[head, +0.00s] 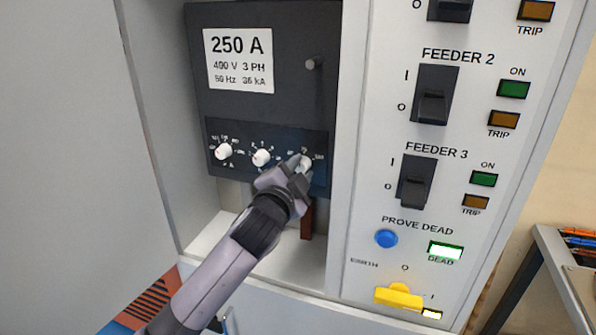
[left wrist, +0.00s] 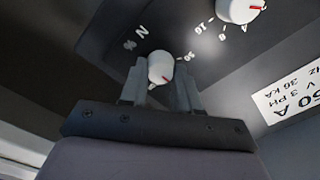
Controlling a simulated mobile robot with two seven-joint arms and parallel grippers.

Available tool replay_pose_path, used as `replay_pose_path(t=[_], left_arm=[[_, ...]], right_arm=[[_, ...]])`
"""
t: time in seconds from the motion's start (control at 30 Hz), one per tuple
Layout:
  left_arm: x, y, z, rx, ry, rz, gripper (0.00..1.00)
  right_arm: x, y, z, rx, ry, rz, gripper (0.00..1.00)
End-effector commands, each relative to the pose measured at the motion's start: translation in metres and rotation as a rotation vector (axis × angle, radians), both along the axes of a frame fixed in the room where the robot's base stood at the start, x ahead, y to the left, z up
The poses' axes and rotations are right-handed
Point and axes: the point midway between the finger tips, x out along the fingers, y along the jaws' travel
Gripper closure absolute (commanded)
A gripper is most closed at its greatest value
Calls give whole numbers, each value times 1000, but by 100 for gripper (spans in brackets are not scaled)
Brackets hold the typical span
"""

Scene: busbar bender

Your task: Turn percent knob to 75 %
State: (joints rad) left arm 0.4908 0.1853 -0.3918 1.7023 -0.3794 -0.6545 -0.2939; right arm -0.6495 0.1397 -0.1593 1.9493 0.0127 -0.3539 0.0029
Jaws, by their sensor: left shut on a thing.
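A row of three small white knobs sits on the dark breaker panel below the 250 A label. The left knob (head: 223,151) and the middle knob (head: 261,157) are free. My left gripper (head: 299,166) is shut on the right knob (head: 306,161), with a finger on either side. My right gripper is not in view.
The neighbouring knob (left wrist: 240,9) has a red mark. A dark peg (head: 312,64) sticks out above the knobs. To the right are the feeder 3 switch (head: 416,183), a blue button (head: 386,239) and a yellow earth handle (head: 399,296). A grey door (head: 80,130) stands at left.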

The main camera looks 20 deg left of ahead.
Motion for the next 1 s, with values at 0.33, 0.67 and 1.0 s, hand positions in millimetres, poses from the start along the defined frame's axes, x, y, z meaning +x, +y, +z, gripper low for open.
replay_pose_path(t=[0.33, 0.67, 1.0], left_arm=[[0, 0, -1, 39, 1, 1, 99], [0, 0, -1, 37, 1, 1, 49], [-1, 0, -1, 37, 0, 0, 43]], right_arm=[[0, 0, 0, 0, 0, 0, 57], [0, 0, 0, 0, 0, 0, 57], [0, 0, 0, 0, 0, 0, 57]])
